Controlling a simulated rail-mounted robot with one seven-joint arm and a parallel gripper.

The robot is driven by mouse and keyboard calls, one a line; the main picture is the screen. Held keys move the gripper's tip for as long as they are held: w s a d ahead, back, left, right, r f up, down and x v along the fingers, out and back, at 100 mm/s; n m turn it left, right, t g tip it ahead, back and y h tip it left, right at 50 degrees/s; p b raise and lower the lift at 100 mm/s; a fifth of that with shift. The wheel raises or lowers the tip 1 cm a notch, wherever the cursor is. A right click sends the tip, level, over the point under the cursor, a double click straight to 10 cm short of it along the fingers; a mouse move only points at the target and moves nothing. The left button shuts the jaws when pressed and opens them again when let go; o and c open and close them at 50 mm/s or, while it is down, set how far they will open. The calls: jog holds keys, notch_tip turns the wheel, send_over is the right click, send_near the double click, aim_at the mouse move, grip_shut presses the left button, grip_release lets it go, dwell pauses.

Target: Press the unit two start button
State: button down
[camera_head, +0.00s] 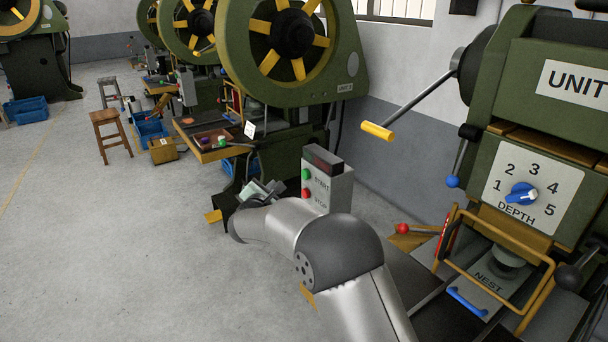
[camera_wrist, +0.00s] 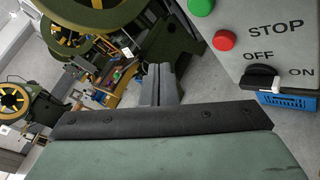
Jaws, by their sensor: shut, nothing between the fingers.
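A grey control box (camera_head: 335,185) stands on its post left of the near press. It has a green button (camera_head: 306,174) beside START and a red button (camera_head: 306,193) beside STOP. In the wrist view the green button (camera_wrist: 200,6) is at the top edge, with the red button (camera_wrist: 224,40) below it. My gripper (camera_head: 274,186) is just left of the box in the head view, partly hidden by my arm. In the wrist view its fingers (camera_wrist: 160,72) are together and empty, left of the buttons and apart from them.
A green press (camera_head: 345,60) behind the box carries a small UNIT 2 label. The near press (camera_head: 560,130) reads UNIT, its number cut off; a yellow-handled lever (camera_head: 378,130) juts from it. A black OFF/ON switch (camera_wrist: 259,76) sits below STOP. Open floor lies left.

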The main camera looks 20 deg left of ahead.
aim_at(305, 174)
jog(key=w+d, duration=0.4)
jog(key=w, duration=0.1)
jog(key=shift+w+d, duration=0.3)
jog(key=shift+d, duration=0.05)
jog(key=shift+w+d+b, duration=0.1)
jog(key=shift+w+b, duration=0.05)
jog(key=shift+b, duration=0.2)
dwell(1.6)
jog(key=shift+w+d+b, duration=0.15)
jog(key=shift+w+b, duration=0.05)
jog(key=shift+b, duration=0.1)
jog(key=shift+w+d+b, duration=0.4)
dwell(1.0)
jog(key=shift+s+a+b, duration=0.45)
jog(key=shift+s+a, duration=0.15)
jog(key=shift+s, duration=0.15)
